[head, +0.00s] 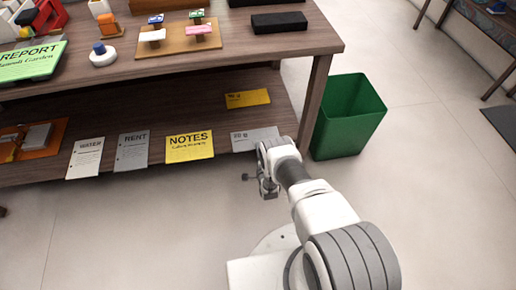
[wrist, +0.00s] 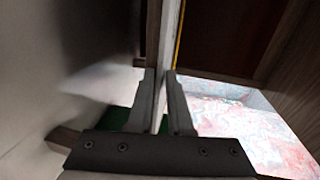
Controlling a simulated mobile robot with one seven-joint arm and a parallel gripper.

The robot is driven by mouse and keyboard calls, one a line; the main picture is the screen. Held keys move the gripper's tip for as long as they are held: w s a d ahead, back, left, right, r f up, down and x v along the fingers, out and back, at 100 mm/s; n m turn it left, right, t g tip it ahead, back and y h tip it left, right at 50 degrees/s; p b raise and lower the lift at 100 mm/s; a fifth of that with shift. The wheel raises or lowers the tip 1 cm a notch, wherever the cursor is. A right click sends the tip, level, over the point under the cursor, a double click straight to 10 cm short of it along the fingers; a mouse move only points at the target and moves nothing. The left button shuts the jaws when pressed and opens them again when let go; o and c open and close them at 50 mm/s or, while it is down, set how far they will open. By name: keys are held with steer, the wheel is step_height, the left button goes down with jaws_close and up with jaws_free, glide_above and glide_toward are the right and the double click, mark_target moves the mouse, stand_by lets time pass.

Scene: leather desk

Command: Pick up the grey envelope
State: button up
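The grey envelope (head: 255,138) lies at the right end of the desk's lower shelf, near its front edge. Its right end is partly hidden by my arm. My gripper (head: 268,186) is at the front of that shelf, by the envelope's right end. In the wrist view, the envelope shows nearly edge-on as a thin pale strip (wrist: 170,40) running in between the fingertips. The fingers of my gripper (wrist: 161,74) are close together on either side of this strip and look shut on it.
On the same shelf lie a yellow envelope (head: 247,98), a yellow NOTES booklet (head: 189,147), a RENT paper (head: 132,151) and a WATER paper (head: 86,158). A green bin (head: 348,115) stands right of the desk leg (head: 314,105). The desktop (head: 262,43) is above the shelf.

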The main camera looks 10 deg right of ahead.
jaws_close()
step_height(320, 180, up, 2)
steer(key=shift+r+p, duration=0.25)
steer(key=shift+p, duration=0.8)
